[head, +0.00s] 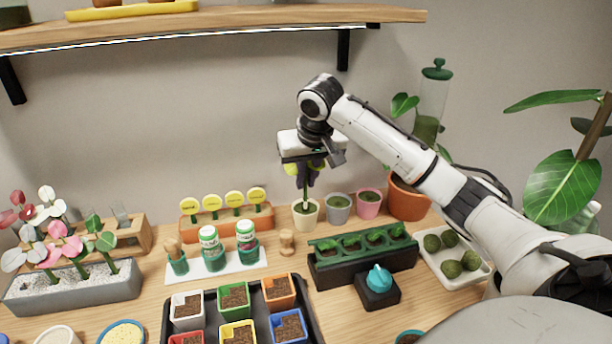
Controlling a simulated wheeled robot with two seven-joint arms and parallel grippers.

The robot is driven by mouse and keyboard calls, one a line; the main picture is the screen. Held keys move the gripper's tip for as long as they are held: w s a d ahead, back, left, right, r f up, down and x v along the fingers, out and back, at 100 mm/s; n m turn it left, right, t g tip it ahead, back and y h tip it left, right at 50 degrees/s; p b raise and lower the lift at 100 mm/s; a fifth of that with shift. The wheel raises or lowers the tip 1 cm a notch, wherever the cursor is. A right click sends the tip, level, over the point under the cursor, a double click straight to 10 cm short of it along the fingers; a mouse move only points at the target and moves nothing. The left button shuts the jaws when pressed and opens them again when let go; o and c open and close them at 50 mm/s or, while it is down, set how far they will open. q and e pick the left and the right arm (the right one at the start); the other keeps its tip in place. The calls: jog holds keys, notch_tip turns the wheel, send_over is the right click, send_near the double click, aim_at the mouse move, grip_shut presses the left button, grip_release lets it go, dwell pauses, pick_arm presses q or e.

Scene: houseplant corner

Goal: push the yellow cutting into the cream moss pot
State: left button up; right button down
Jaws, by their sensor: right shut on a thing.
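My right gripper (310,176) points down over the cream moss pot (305,217) and is shut on the yellow cutting. The cutting's green stem (305,192) hangs below the fingers, roughly upright. A little yellow shows between the dark fingers; most of its top is hidden. The stem's lower end overlaps the pot's mouth in the picture. I cannot tell how deep it sits in the moss. My left gripper is not in view.
A grey pot (339,208) and a pink pot (369,204) stand close to the right of the cream pot. A terracotta planter with yellow round labels (227,222) is to its left. A black planter (363,263) and small wooden peg (287,243) stand in front.

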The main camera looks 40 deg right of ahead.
aim_at(306, 190)
jog(key=shift+f+b, duration=0.35)
jog(key=shift+f, duration=1.45)
jog(key=c, duration=1.3)
grip_release()
jog(key=shift+r+p, duration=0.55)
jog(key=shift+r, duration=2.95)
jog(key=shift+f+b, duration=0.55)
jog(key=shift+f, duration=3)
